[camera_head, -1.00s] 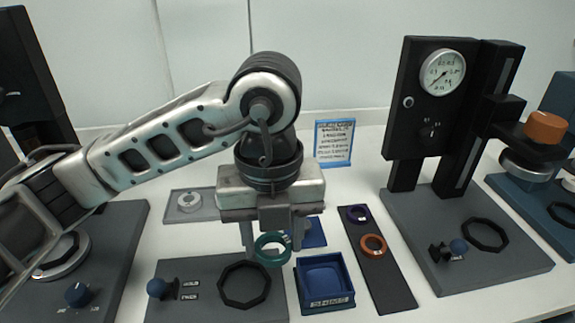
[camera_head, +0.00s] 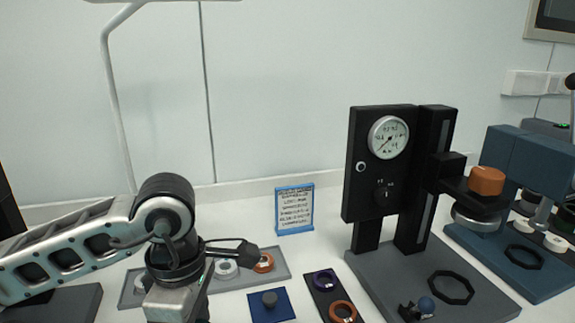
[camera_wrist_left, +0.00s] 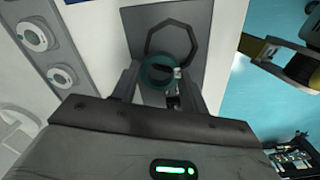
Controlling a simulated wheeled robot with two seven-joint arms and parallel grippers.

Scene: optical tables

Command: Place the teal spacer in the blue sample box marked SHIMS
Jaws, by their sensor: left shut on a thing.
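In the left wrist view the teal spacer (camera_wrist_left: 144,76) is a ring held between the fingers of my left gripper (camera_wrist_left: 160,88), which is shut on it. A grey plate with a black octagonal ring shows behind the spacer. In the head view my left gripper's body (camera_head: 178,302) is at the bottom edge, left of centre, with its fingertips cut off. The spacer cannot be made out there. The blue sample box marked SHIMS is out of sight in both current views. My right gripper is not in view.
A blue lid-like plate with a knob (camera_head: 270,300) lies right of my left gripper. A grey tray (camera_head: 276,266) is behind. A black gauge press (camera_head: 364,205) stands right.

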